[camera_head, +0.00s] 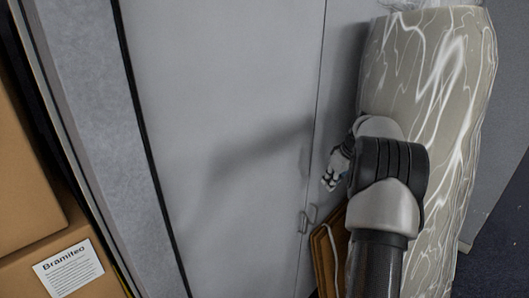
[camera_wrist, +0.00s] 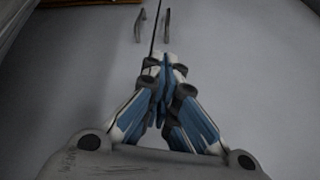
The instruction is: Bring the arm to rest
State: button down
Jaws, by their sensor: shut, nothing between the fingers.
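My gripper (camera_wrist: 165,62) shows in the wrist view with its blue and white fingers drawn together, shut and empty. In the head view my gripper (camera_head: 330,181) is small and partly hidden behind my arm's wrist joints. It points left toward a grey cabinet front (camera_head: 225,130). I cannot tell how far the fingertips are from the cabinet.
Two cabinet handles (camera_head: 308,218) sit below my gripper in the head view; they also show in the wrist view (camera_wrist: 141,25). A brown wooden object (camera_head: 322,260) stands beside my arm. Cardboard boxes (camera_head: 28,180), one with a white label, stand at the left. Dark floor (camera_head: 505,235) shows at the right.

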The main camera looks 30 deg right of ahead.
jog(key=shift+s+r, duration=0.1)
jog(key=s+a+r+b, duration=0.15)
jog(key=a+r, duration=0.25)
jog(key=a, duration=0.6)
jog(key=s+a+r+b, duration=0.1)
jog(key=s+a+r, duration=0.15)
jog(key=a, duration=0.65)
jog(key=s+a+r+b, duration=0.1)
jog(key=a+r, duration=0.3)
jog(key=a, duration=0.6)
jog(key=s+a+f+b, duration=0.1)
jog(key=s+a+f, duration=0.3)
jog(key=s+a, duration=0.4)
jog(key=s+a+f+b, duration=0.2)
jog(key=s+a+f, duration=0.2)
jog(key=s+a, duration=0.4)
jog(key=s, duration=0.5)
jog(key=shift+s+a, duration=0.25)
jog(key=shift+s, duration=0.05)
